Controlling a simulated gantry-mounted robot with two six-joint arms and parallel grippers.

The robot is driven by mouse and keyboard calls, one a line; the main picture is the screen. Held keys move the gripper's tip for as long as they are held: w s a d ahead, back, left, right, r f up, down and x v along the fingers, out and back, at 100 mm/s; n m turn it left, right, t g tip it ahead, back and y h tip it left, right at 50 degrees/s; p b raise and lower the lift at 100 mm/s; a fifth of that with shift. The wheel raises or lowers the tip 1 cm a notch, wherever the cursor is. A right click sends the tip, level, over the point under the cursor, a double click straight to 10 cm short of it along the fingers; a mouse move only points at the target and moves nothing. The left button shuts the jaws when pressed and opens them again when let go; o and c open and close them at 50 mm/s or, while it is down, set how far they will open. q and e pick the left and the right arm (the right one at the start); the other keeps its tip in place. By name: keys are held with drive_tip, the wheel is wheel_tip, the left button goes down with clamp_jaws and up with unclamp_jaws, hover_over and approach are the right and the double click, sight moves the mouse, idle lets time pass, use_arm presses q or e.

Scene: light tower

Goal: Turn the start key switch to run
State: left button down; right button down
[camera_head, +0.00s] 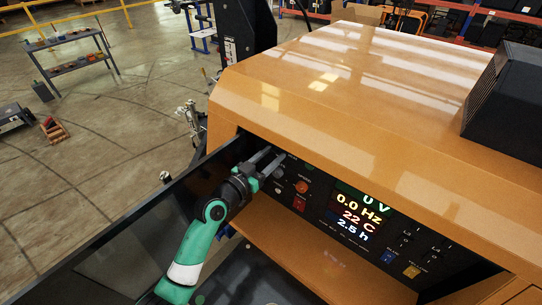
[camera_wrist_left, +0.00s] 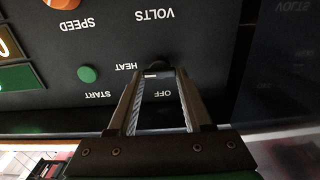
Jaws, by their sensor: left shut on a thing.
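The dark control panel (camera_head: 325,226) sits recessed under the orange hood, and it fills much of the left wrist view (camera_wrist_left: 45,103). My left gripper (camera_head: 275,156) reaches its upper left part. In the left wrist view my left gripper (camera_wrist_left: 160,76) has its two fingers closed on the small dark start key switch (camera_wrist_left: 157,67), among the labels HEAT, OFF and START, which appear upside down. The fingers hide much of the switch, so I cannot tell its exact pointing. A RUN label is not readable. My right gripper is not in view.
A lit display (camera_head: 358,214) reads 0 V and 0.0 Hz. An orange speed knob (camera_head: 302,186) and a red switch (camera_head: 299,204) sit near my gripper. A green button (camera_wrist_left: 88,74) is beside the START label. The orange hood (camera_head: 340,90) overhangs the panel.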

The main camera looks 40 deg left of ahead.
use_arm(q)
drive_tip(key=shift+n, duration=0.4)
drive_tip(key=n+p, duration=0.1)
drive_tip(key=n, duration=0.2)
drive_tip(key=shift+a+n+p, duration=0.1)
drive_tip(key=shift+n+p, duration=0.65)
drive_tip(key=shift+n, duration=1.75)
drive_tip(key=shift+c, duration=1.6)
unclamp_jaws()
drive_tip(key=shift+s, duration=0.15)
